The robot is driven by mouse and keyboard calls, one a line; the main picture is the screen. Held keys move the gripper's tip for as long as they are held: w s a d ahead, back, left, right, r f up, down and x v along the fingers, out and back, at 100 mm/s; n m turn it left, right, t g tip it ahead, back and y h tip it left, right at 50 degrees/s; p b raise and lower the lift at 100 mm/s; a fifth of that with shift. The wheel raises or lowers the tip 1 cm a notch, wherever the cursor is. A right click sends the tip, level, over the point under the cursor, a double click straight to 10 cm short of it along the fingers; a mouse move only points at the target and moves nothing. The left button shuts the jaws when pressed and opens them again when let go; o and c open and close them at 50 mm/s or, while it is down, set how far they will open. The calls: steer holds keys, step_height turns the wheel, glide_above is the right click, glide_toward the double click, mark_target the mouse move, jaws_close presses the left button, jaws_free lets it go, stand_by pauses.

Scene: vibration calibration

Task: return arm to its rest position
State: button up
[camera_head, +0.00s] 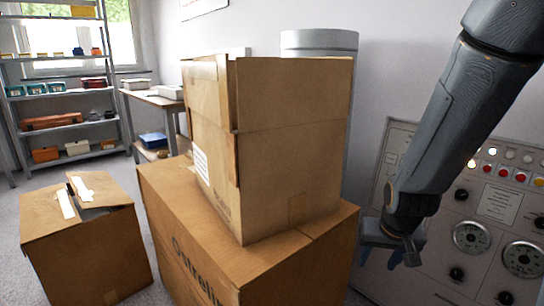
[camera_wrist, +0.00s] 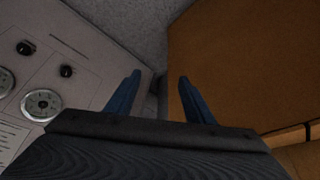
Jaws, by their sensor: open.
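My arm comes down from the upper right of the head view, and my gripper (camera_head: 388,258) hangs at its lower end, between the stacked boxes and the control panel (camera_head: 450,210). In the wrist view the two blue fingers of my gripper (camera_wrist: 158,92) stand apart with nothing between them. The gripper is open and empty. The panel, with dials, knobs and coloured buttons, is also on the left of the wrist view (camera_wrist: 85,50). My arm hides part of the panel in the head view.
A large cardboard box (camera_head: 165,215) carries a smaller open box (camera_head: 290,165) just left of my gripper. Another box (camera_head: 85,250) stands on the floor at left. A shelf (camera_head: 20,60) and a table (camera_head: 155,100) are behind. Grey floor (camera_head: 30,185) is clear beside the shelf.

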steer(key=s+a+r+n+g, duration=0.1)
steer(key=s+a+r+n, duration=0.15)
steer(key=s+a, duration=0.65)
steer(key=s+a+r+n+g+y, duration=0.15)
steer(key=s+a+n, duration=0.35)
steer(key=a, duration=0.5)
steer(key=s+a+r+n+g, duration=0.1)
steer(key=s+a+n+g, duration=0.1)
steer(key=s+a, duration=0.75)
steer(key=d+r+m+p, duration=0.3)
steer(key=d+r+p, duration=0.7)
steer(key=r+p, duration=0.3)
steer(key=w+d+r+m+p, duration=0.1)
steer(key=d+r+m+p, duration=0.3)
steer(key=d+r+p, duration=0.7)
step_height(320, 180, up, 3)
steer(key=h+p, duration=0.1)
steer(key=p, duration=0.4)
steer(key=shift+f+p, duration=0.15)
steer(key=shift+p, duration=0.2)
steer(key=shift+d, duration=0.1)
